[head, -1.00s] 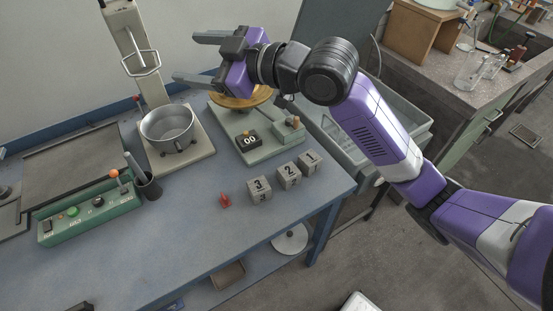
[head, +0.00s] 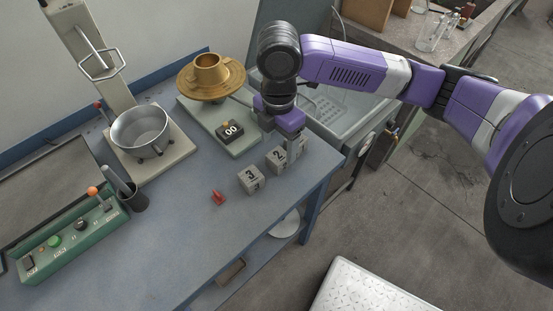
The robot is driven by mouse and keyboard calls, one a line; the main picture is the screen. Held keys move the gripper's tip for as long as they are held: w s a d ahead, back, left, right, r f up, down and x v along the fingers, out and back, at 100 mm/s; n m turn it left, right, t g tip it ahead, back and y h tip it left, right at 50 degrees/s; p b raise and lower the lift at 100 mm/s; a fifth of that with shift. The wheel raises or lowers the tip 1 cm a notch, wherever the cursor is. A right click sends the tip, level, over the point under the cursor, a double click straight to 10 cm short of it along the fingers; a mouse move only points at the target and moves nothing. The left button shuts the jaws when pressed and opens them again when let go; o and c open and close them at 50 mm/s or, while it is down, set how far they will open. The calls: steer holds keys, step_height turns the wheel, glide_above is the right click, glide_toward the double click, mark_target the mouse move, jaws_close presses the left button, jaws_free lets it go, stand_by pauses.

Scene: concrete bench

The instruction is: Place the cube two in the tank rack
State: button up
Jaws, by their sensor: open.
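Cube two (head: 276,159) is a grey cube marked 2, standing on the blue bench between cube three (head: 250,180) and cube one (head: 299,146). Cube one is mostly hidden behind my gripper. My gripper (head: 287,142) is purple and black, points down, and hangs over cubes two and one. Its fingers are largely hidden, and I cannot tell whether they touch a cube. It is open. A grey tank (head: 361,132) stands to the right of the bench, with what looks like a slotted rack (head: 327,106) inside, partly hidden by my arm.
A small red object (head: 218,198) lies left of cube three. A scale with a brass pan (head: 211,82) and a display (head: 230,131) stands behind. A metal pot (head: 140,130), a dark pen cup (head: 136,200) and a green control box (head: 70,238) are on the left.

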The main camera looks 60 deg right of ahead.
mark_target(278, 155)
step_height(278, 155, down, 7)
steer(key=shift+d+r, duration=0.1)
steer(key=shift+r, duration=0.1)
jaws_close()
stand_by(0.4)
